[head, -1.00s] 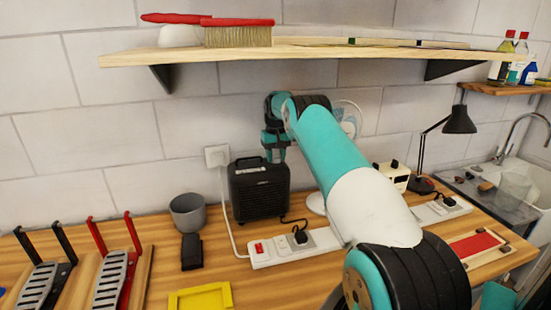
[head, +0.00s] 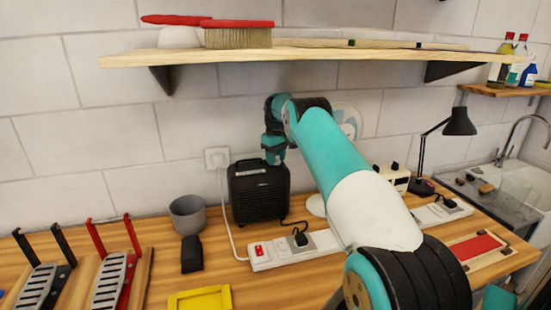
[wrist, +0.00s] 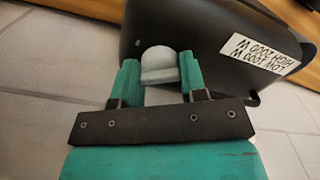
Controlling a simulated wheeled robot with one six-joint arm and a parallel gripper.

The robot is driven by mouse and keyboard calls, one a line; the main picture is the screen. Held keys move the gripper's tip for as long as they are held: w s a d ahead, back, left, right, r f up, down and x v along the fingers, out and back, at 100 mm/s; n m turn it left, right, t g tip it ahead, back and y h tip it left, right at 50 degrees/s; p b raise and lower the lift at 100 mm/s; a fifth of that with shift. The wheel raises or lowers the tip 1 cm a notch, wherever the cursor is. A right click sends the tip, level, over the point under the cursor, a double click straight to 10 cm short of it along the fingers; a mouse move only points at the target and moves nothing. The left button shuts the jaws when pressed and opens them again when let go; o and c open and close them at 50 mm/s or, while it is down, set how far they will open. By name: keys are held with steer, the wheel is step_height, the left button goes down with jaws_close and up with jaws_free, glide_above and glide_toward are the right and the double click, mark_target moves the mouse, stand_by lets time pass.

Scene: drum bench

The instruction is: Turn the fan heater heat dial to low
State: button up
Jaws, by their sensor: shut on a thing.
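The fan heater (head: 259,195) is a black box standing upright on the bench against the wall. Its pale grey heat dial (wrist: 159,64) shows in the wrist view, on the heater's dark top. My gripper (head: 274,160) is over the heater's top in the head view. In the wrist view its two green fingers (wrist: 160,80) are shut on the dial, one on each side. A white label (wrist: 262,54) beside the dial reads LOW 1000 W and HIGH 2000 W, upside down in this view. The dial's pointer mark cannot be made out.
A wooden shelf (head: 320,55) with brushes hangs above my arm. A grey cup (head: 187,215) and a black block (head: 191,254) stand left of the heater. A power strip (head: 290,250) lies in front. A round white fan (head: 346,122) is partly hidden behind my arm.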

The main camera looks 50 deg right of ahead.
steer(key=o, duration=0.9)
steer(key=shift+o, duration=0.2)
step_height(320, 180, up, 12)
steer(key=shift+p, duration=0.45)
steer(key=shift+a, duration=0.15)
